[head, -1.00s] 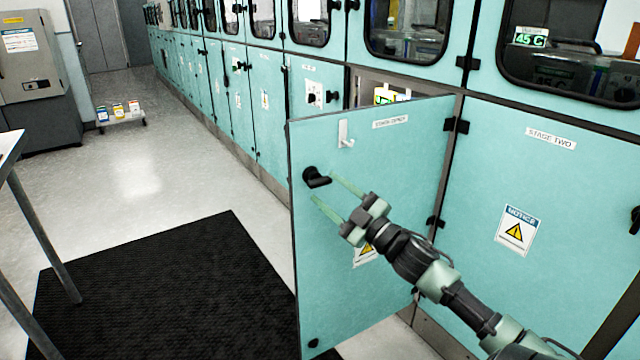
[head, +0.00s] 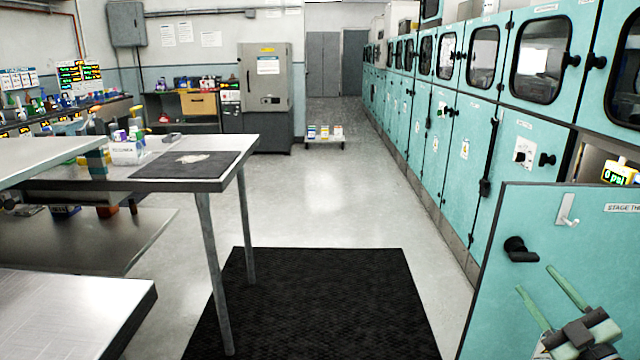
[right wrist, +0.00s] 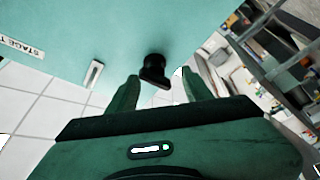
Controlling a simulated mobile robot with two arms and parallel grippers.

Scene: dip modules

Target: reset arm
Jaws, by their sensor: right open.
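A teal cabinet door (head: 600,240) stands swung open at the right of the head view, with a black knob handle (head: 520,250) and a white hook (head: 568,210) on its face. My right gripper (head: 534,280) is in front of this door, just below and right of the handle. Its two green fingers are spread apart with nothing between them. In the right wrist view, the handle (right wrist: 154,70) shows beyond and between the open fingertips (right wrist: 160,88), apart from them. My left gripper is not in view.
A metal table (head: 215,186) with a dark mat on top stands at the left. A black floor mat (head: 320,300) lies between it and the door. The aisle floor (head: 335,190) beyond is clear up to a low cart (head: 325,142). Teal cabinets (head: 465,140) line the right.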

